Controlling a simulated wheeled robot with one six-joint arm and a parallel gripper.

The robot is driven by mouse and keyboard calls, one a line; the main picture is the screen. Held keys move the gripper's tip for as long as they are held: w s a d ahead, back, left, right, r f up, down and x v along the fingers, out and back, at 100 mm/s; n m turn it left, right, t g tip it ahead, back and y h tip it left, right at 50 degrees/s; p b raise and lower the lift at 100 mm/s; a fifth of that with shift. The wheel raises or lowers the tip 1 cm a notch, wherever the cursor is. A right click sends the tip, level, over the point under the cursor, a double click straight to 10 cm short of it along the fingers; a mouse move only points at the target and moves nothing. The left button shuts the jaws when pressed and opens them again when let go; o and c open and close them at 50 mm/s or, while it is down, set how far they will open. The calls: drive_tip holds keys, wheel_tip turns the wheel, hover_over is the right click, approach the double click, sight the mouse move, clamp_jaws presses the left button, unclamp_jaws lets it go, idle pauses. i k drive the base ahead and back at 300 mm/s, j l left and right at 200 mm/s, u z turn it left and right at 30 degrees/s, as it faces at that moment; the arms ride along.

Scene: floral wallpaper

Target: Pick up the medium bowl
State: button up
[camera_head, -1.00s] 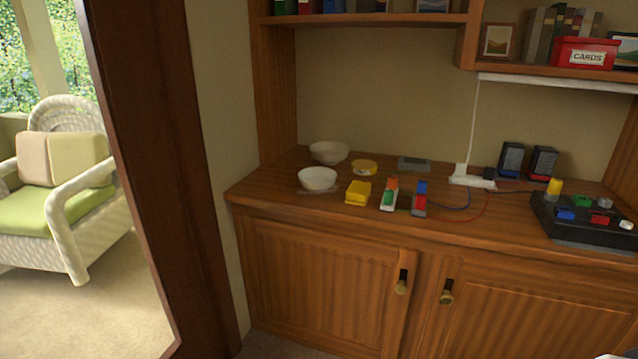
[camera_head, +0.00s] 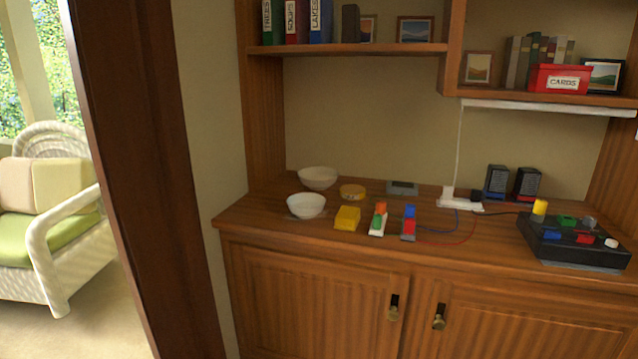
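Two pale bowls stand at the left end of the wooden counter (camera_head: 500,255). The front one is a white bowl (camera_head: 306,206) near the counter's front left edge. The back one is a cream bowl (camera_head: 318,178) near the back left corner. A small, shallow yellow dish (camera_head: 352,192) sits to their right. The two bowls look close in size, and I cannot tell for certain which is the medium one. My gripper is not in view.
A yellow block (camera_head: 347,218) and small coloured gadgets (camera_head: 408,222) stand right of the front bowl. A black control box (camera_head: 573,241) is at the right. Shelves (camera_head: 350,50) hang above. A dark wooden post (camera_head: 130,180) stands at the left.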

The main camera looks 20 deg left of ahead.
sight(307, 205)
drive_tip(key=j+u, duration=0.35)
drive_tip(key=u, duration=0.15)
drive_tip(key=j+u, duration=0.45)
drive_tip(key=i+j+u, duration=0.2)
drive_tip(key=i, duration=0.4)
